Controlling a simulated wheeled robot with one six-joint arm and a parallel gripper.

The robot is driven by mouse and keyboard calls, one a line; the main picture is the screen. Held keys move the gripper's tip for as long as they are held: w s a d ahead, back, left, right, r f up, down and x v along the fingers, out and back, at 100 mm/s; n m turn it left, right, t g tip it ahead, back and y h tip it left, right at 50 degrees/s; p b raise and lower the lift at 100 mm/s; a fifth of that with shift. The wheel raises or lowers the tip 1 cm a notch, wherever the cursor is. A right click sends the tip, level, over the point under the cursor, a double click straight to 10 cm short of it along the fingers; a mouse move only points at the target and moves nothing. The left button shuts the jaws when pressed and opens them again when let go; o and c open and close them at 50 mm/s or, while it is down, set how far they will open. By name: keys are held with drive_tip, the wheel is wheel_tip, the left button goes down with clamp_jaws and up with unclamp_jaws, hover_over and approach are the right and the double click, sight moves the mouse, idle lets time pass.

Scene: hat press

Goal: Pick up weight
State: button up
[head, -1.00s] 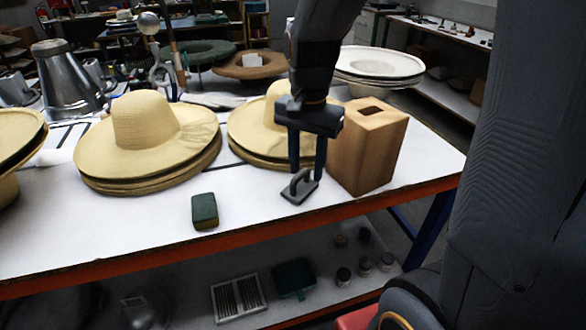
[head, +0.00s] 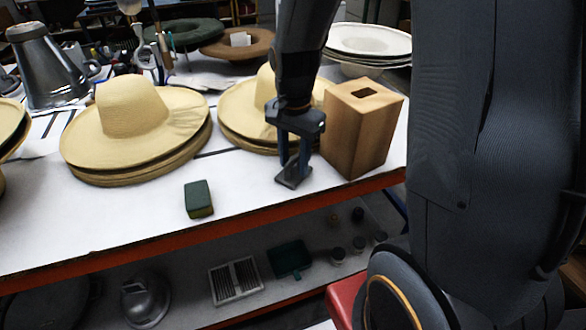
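The weight is a small dark grey block with a flat base (head: 292,179) and a handle on top. It is on the white tabletop, just left of the wooden box. My gripper (head: 294,164) points straight down over it. Its two fingers are spread apart, with a gap between them, and reach down to handle height, one on each side. The fingers hide most of the handle. I see no clear contact between fingers and handle, and the base appears to rest on the table.
The wooden box (head: 360,140) stands close on the right of my gripper. Stacked straw hats (head: 135,130) sit to the left, and another stack (head: 240,115) is right behind the gripper. A green sponge-like block (head: 199,199) lies near the orange front edge, with clear table around it.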

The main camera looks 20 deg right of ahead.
sight(294, 158)
clamp_jaws()
idle(0.4)
wheel_tip(294, 158, up, 10)
drive_tip(key=shift+b, duration=0.5)
idle(0.4)
